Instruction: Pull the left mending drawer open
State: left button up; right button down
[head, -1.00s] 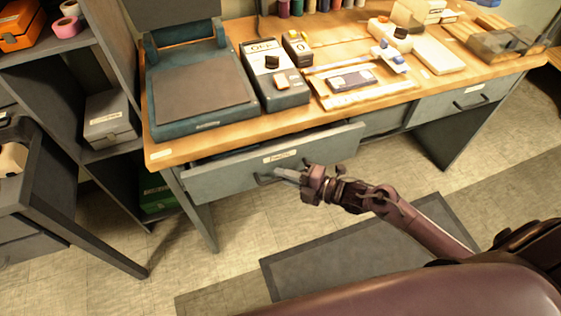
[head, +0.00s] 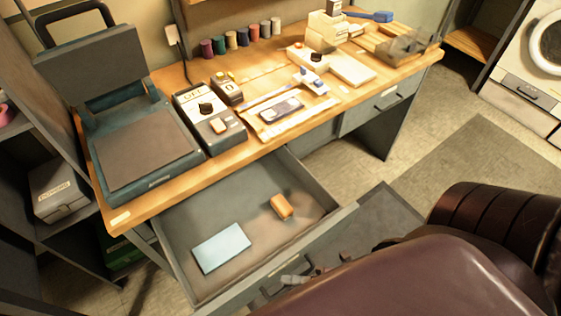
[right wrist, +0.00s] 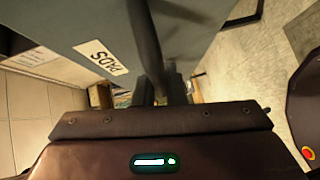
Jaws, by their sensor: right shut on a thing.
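The left mending drawer (head: 185,252) is pulled well out from under the bench. A light blue flat packet (head: 222,248) and a small orange block (head: 282,206) lie inside it. My right gripper (head: 294,281) is at the drawer's front, mostly hidden by my own body. In the right wrist view the gripper (right wrist: 160,88) is shut on the dark bar handle (right wrist: 145,40), beside a white label (right wrist: 101,57) reading PADS on the grey drawer front (right wrist: 190,25). My left gripper is not in view.
The wooden bench top (head: 135,208) holds a teal press (head: 145,150), a control box (head: 208,118), several thread spools (head: 243,37) and trays. A second drawer (head: 385,97) at the right is shut. A grey mat (head: 385,212) lies on the floor before the bench.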

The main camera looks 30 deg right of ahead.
jog(key=shift+s, duration=1.15)
jog(key=c, duration=1.5)
grip_release()
jog(key=shift+s+d, duration=0.1)
jog(key=shift+d, duration=0.05)
jog(key=v, duration=0.7)
jog(key=shift+s+d, duration=0.2)
jog(key=shift+d, duration=0.05)
